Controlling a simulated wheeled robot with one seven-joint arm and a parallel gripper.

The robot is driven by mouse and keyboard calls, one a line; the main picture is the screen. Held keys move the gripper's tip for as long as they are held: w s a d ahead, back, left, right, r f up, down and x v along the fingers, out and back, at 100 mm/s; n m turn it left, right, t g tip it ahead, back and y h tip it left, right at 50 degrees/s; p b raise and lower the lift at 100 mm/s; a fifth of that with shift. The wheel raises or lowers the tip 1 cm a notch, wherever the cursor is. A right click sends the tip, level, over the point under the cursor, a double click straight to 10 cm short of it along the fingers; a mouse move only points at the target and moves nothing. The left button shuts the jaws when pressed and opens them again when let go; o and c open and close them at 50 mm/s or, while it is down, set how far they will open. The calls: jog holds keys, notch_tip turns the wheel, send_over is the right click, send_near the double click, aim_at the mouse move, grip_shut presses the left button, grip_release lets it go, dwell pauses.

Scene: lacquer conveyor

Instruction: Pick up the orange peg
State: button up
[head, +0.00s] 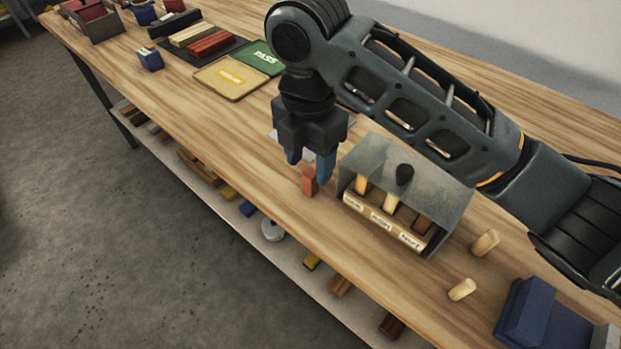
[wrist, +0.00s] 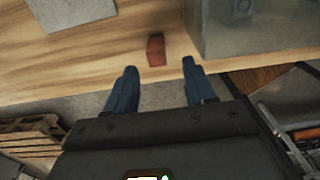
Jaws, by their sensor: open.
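The orange peg (head: 309,181) stands upright on the wooden bench, near its front edge and just left of the grey box. In the wrist view the peg (wrist: 156,50) shows beyond the fingertips, between their lines. My gripper (head: 309,167) points down over the bench with its blue fingers close to the peg; one finger appears partly behind the peg in the head view. In the wrist view my gripper (wrist: 158,66) is open, with nothing between its fingers.
The grey box (head: 400,165) with labelled slots holding pegs stands close to the right of the peg. Green and yellow mats (head: 231,77) lie to the left. The bench's front edge is near.

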aim_at(308, 175)
jog(key=shift+w+a+f, duration=0.1)
jog(key=shift+w+f, duration=0.05)
jog(key=shift+f, duration=1.75)
jog(key=shift+c, duration=0.4)
grip_shut()
